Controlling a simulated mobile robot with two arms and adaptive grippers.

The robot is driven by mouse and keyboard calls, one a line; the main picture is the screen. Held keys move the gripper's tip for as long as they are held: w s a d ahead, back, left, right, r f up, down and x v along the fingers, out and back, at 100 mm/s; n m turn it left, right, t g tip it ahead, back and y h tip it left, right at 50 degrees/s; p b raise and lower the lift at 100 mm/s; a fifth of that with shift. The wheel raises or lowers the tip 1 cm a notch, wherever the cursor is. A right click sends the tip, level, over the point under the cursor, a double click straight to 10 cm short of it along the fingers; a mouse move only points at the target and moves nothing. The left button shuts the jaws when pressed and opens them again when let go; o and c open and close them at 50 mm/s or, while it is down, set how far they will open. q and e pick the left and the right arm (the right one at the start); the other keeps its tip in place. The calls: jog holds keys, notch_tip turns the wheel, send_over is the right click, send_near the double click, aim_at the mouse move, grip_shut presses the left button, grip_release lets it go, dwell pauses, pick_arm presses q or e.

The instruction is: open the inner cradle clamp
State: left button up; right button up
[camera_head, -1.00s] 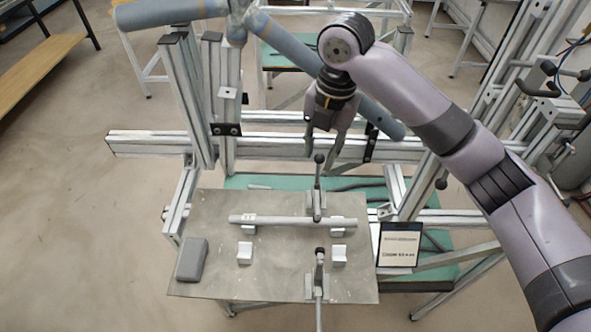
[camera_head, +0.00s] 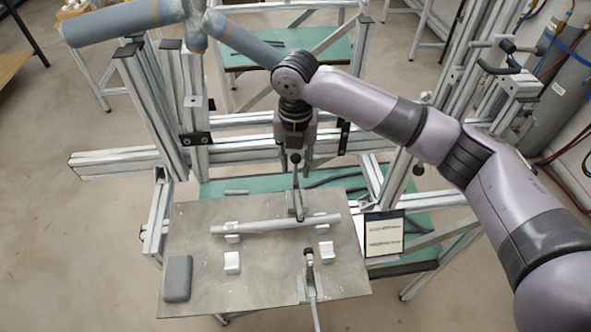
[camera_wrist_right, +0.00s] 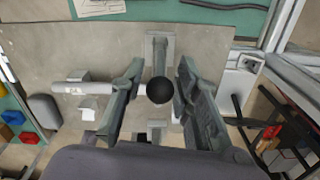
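Two toggle clamps stand on a grey metal plate (camera_head: 200,300). The rear clamp (camera_head: 297,190) has its handle upright, with a black ball knob on top. The front clamp (camera_head: 309,270) has its handle pointing toward me. A grey tube (camera_head: 275,227) lies across white cradle blocks beside the rear clamp. My right gripper (camera_head: 296,158) is down at the rear clamp's handle. In the right wrist view its fingers (camera_wrist_right: 158,95) are open on either side of the black knob (camera_wrist_right: 160,90), with gaps visible. My left gripper is not in view.
Two white blocks (camera_head: 232,262) stand in front of the tube. A dark grey block (camera_head: 177,278) lies at the plate's left. A sign (camera_head: 384,233) stands at its right edge. An aluminium frame rail (camera_head: 115,162) crosses behind the plate.

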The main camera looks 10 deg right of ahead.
aim_at(296, 184)
jog(key=shift+f+p, duration=0.45)
jog(key=shift+f, duration=2.05)
grip_shut()
